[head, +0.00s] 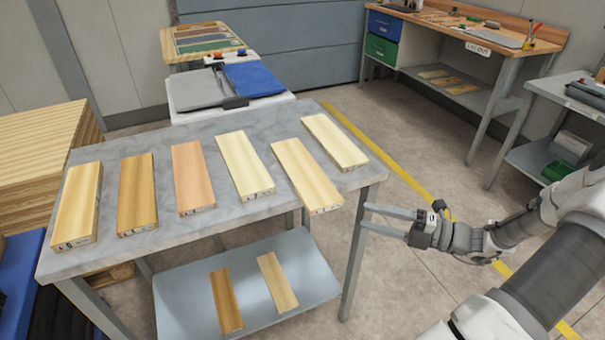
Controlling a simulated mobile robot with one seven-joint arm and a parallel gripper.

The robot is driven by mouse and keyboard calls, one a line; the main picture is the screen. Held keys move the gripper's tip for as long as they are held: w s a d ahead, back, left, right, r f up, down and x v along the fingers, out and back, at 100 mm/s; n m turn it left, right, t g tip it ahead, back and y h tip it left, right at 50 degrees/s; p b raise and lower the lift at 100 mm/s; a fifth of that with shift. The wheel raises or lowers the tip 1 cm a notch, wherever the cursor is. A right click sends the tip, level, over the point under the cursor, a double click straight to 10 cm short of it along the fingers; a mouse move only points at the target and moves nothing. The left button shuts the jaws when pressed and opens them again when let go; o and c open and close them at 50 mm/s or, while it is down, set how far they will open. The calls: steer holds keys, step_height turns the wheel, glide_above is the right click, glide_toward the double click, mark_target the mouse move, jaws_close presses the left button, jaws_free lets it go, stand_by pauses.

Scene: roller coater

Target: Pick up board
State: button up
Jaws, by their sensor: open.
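Several wooden boards lie apart in a row on the grey table (222,219). From left to right there is a light brown board (78,203), a darker brown board (137,194), a reddish board (193,176), a pale board (244,164), a pale yellow board (305,174) and a pale board (334,140) at the far right. The pale yellow board's near end reaches the table's front edge and seems to stick out over it. My gripper (365,217) is open and empty, to the right of the table's front right corner, its two fingers pointing left.
Two more boards (226,300) (277,282) lie on the table's lower shelf (185,310). A roller machine with a blue pad (255,79) stands behind the table. A workbench (500,33) stands back right, a wood stack (35,150) at left. Floor between table and workbench is clear.

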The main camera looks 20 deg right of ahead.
steer(key=b, duration=0.1)
glide_toward(301, 199)
steer(key=shift+b+x, duration=1.05)
steer(key=shift+x, duration=2.3)
steer(key=shift+s, duration=0.1)
steer(key=shift+c, duration=0.3)
jaws_close()
